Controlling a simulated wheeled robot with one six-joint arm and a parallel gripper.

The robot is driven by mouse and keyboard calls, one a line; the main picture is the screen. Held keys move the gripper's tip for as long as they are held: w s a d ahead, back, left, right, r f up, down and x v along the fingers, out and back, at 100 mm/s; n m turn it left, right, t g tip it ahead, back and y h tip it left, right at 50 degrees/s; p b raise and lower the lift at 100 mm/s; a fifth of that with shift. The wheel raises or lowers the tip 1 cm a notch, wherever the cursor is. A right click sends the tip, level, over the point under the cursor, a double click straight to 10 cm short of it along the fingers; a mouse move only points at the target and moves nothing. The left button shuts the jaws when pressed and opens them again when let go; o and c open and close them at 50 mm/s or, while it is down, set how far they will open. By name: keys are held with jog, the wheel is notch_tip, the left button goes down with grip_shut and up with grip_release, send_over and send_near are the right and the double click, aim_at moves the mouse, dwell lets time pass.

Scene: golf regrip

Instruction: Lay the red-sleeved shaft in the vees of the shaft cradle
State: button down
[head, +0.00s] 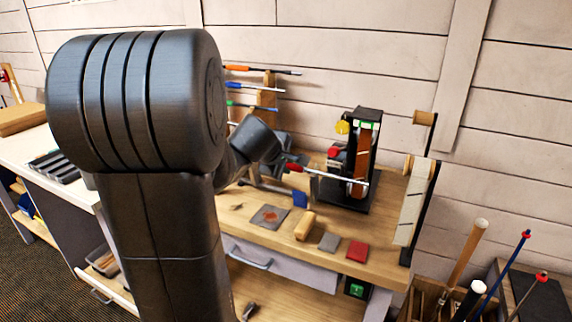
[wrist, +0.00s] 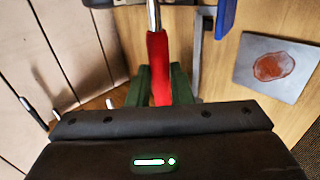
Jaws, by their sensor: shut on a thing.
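The red-sleeved shaft (head: 335,177) is in my gripper (head: 287,161), above the bench, with its bare metal length reaching right toward a black upright stand. In the wrist view its red sleeve (wrist: 158,62) runs up from my gripper to the bare metal (wrist: 153,15). Dark green pieces flank the sleeve there; my gripper's black body fills the bottom. A grey bar (wrist: 195,65) lies beside the shaft in the wrist view. It may be part of the shaft cradle, but I cannot make out its vees. My arm hides part of the bench there.
The black stand (head: 368,125) rises at the back right of the bench. A rack (head: 269,92) holds several shafts behind my gripper. A blue block (head: 300,199), stained pad (head: 270,217), wooden block (head: 305,226), grey pad (head: 329,242) and red pad (head: 357,251) lie along the front.

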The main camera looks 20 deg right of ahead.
jog(key=shift+w+a+b, duration=0.45)
jog(key=shift+w+a, duration=0.15)
jog(key=shift+w, duration=0.1)
dwell(2.1)
jog(key=c, duration=1.2)
grip_release()
jog(key=p+v, duration=0.1)
jog(key=v, duration=1.2)
jog(key=shift+s+a+r, duration=0.2)
jog(key=shift+a, duration=0.1)
jog(key=x, duration=1.3)
jog(key=shift+d+f+b, duration=0.2)
jog(key=shift+d+b, duration=0.2)
jog(key=shift+d, duration=0.05)
